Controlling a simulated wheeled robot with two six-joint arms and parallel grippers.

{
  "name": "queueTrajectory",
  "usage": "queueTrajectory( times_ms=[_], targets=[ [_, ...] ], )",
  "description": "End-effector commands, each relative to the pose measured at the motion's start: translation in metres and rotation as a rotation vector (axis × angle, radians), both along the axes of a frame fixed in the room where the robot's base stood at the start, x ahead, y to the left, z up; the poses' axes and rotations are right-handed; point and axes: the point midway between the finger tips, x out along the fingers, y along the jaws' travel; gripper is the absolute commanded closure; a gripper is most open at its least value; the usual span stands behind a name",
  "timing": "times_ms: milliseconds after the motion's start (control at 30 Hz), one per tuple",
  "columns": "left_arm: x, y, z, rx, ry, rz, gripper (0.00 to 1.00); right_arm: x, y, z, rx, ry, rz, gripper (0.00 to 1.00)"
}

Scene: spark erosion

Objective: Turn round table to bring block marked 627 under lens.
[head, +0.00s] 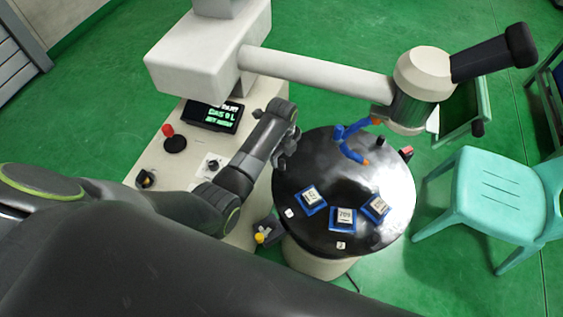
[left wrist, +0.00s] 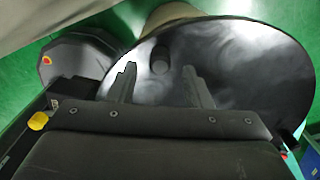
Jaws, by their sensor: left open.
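The round table (head: 300,235) is a glossy black disc on a pale base. The middle label looks like 709; I cannot read the others surely. The lens housing (head: 420,85) hangs from a pale arm above the table's far right. My left gripper (head: 283,158) is at the table's left edge, open. In the left wrist view, a dark upright peg (left wrist: 160,60) shows between its fingers (left wrist: 161,82). My right gripper is not in view.
A blue jointed hose with orange ends (head: 348,143) stands on the far side of the table. A control console (head: 212,113) with a green-lit screen is at the left. A turquoise chair (head: 490,195) stands close to the right.

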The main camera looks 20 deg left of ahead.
Motion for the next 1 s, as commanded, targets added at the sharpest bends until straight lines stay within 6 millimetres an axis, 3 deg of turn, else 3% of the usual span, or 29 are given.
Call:
queueTrajectory(
  times_ms=[100, 300, 700, 1000],
  targets=[
    [-0.001, 0.0, -0.02, 0.0, 0.002, 0.0, 0.55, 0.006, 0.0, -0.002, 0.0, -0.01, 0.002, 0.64],
    [0.0, 0.0, -0.038, 0.0, 0.0, 0.0, 0.55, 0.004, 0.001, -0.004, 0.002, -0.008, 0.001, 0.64],
    [0.0, 0.0, -0.044, 0.0, -0.001, 0.0, 0.55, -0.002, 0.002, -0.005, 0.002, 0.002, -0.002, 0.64],
    [0.0, 0.0, -0.044, 0.0, -0.001, 0.0, 0.93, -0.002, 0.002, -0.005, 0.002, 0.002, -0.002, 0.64]
  ],
)
